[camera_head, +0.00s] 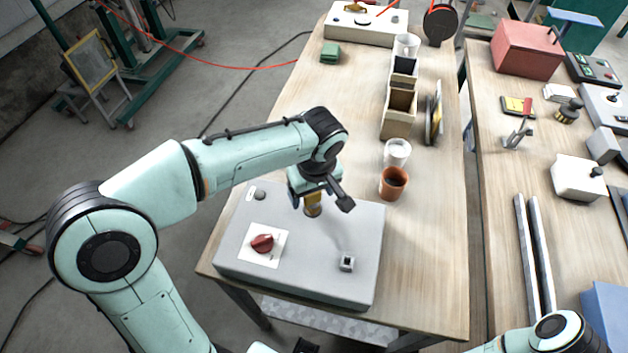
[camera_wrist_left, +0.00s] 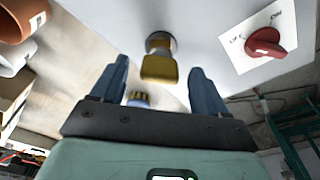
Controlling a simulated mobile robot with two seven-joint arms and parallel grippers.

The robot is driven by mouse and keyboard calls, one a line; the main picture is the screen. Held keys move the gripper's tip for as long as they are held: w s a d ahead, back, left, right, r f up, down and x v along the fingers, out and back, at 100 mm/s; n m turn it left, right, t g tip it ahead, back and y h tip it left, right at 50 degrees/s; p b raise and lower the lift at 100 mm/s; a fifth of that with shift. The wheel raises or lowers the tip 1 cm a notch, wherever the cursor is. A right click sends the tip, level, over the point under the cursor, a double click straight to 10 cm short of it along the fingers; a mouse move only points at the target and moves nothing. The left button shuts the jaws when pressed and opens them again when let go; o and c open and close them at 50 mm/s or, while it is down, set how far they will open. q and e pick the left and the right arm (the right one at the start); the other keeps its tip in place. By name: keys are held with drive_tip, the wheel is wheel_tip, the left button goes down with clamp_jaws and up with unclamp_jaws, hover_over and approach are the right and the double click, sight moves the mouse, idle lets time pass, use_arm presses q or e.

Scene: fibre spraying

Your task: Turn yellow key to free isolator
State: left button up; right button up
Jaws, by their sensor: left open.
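The yellow key (camera_head: 313,209) stands up from the top of a light grey isolator box (camera_head: 310,250) near the table's front. In the left wrist view the key (camera_wrist_left: 159,66) shows a brass-yellow head on a round collar. My left gripper (camera_head: 320,201) is above the box, its fingers open on either side of the key. In the wrist view a gap shows between the key and each finger. A red rotary switch (camera_head: 262,243) sits on a white plate on the box; its ON and OFF marks show in the wrist view (camera_wrist_left: 265,43). My right gripper is out of view.
Behind the box stand a brown cup (camera_head: 393,183), a white cup (camera_head: 397,152) and a wooden organiser (camera_head: 398,122). A second table (camera_head: 500,180) with several devices lies to the right.

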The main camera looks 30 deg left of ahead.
use_arm(q)
drive_tip(key=shift+w+a+f, duration=0.15)
drive_tip(key=shift+f, duration=1.05)
drive_tip(key=c, duration=1.1)
drive_tip(key=shift+o, duration=0.2)
drive_tip(key=m, duration=0.3)
drive_tip(key=m+h, duration=0.1)
drive_tip(key=m, duration=0.3)
drive_tip(key=shift+t, duration=0.3)
drive_tip(key=o, duration=0.7)
drive_tip(key=shift+m+p, duration=0.3)
drive_tip(key=shift+m, duration=0.2)
drive_tip(key=o, duration=0.4)
drive_tip(key=shift+r, duration=0.1)
